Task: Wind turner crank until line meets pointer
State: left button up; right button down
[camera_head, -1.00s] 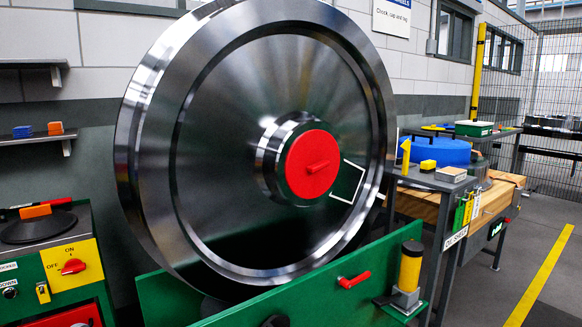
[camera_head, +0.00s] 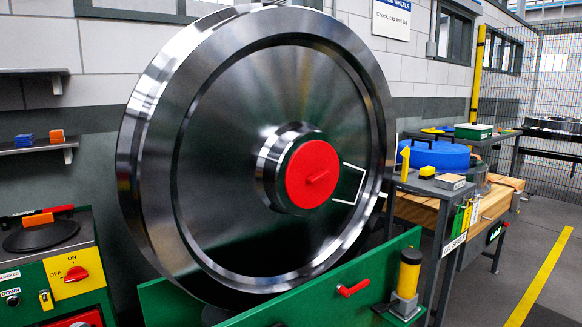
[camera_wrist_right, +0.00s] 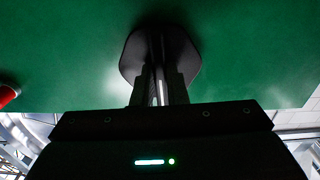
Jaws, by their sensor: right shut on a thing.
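The large steel rail wheel (camera_head: 225,165) stands upright in the green turner frame (camera_head: 375,270). A white angular outline (camera_head: 361,184) marks the wheel face right of the cap. A yellow upright piece (camera_head: 405,163), perhaps the pointer, stands right of the rim; the outline lies left of it and apart. In the right wrist view, my right gripper (camera_wrist_right: 159,85) is shut on a dark part, apparently the crank grip (camera_wrist_right: 148,45), against a green panel. The rest of the crank is hidden. My left gripper is out of view.
A control box (camera_head: 50,270) with a red switch stands at left. A bench (camera_head: 452,185) with a blue round part stands at right; floor beyond is clear.

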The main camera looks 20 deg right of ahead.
jog(key=shift+f+m, duration=0.15)
jog(key=shift+m, duration=0.45)
jog(key=m+p, duration=0.2)
jog(key=m, duration=0.1)
jog(key=shift+m, duration=0.3)
jog(key=c, duration=1.7)
grip_release()
jog(key=o, duration=0.4)
